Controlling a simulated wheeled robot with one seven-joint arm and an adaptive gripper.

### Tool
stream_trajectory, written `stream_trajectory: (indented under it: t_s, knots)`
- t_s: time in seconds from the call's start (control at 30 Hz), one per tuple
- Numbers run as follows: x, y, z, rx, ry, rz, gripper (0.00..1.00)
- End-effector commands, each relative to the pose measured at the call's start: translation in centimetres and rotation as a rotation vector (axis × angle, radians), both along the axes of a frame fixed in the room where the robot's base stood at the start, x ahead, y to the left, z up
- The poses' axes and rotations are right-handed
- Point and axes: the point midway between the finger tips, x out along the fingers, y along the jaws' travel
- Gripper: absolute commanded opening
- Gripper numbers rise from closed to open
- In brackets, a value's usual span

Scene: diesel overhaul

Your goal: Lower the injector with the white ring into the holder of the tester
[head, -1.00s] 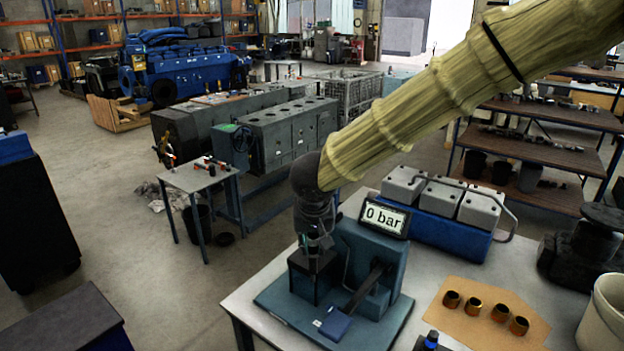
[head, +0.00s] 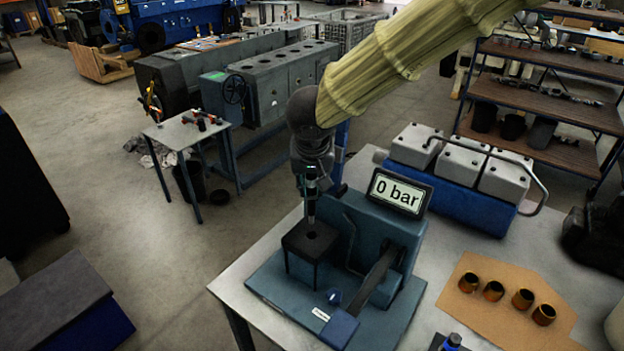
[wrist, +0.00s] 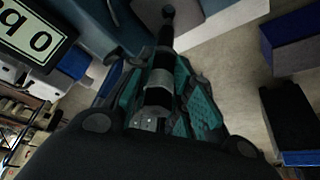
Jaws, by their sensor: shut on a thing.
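My gripper (head: 312,185) is shut on the injector (head: 311,212), a slim grey and dark rod held upright. In the wrist view the injector (wrist: 158,80) sits between my green-padded fingers, with a pale grey band on it; I cannot tell whether this is the white ring. The tester (head: 385,232) is a blue-green bench unit whose display reads 0 bar. Its holder (head: 310,240) is a black block with a dark hole in its top. The injector's lower end is just above or at the hole; I cannot tell whether it has entered.
The tester's lever (head: 372,285) slants down in front of it. The bench's left edge (head: 235,300) is near the tester base.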

Motion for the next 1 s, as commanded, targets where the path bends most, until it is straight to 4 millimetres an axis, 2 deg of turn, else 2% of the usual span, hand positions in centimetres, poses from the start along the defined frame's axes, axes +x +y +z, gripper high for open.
stream_trajectory:
  t_s: [0.03, 0.3, 0.53, 1.0]
  knots:
    - [0.7, 0.0, -1.2, 0.001, 0.003, -0.001, 0.00]
    - [2.3, 0.0, -3.7, 0.002, 0.016, -0.002, 0.00]
    - [1.7, 0.0, -4.4, 0.002, 0.015, -0.003, 0.00]
    - [2.2, 0.0, -5.0, 0.002, 0.017, -0.003, 0.00]
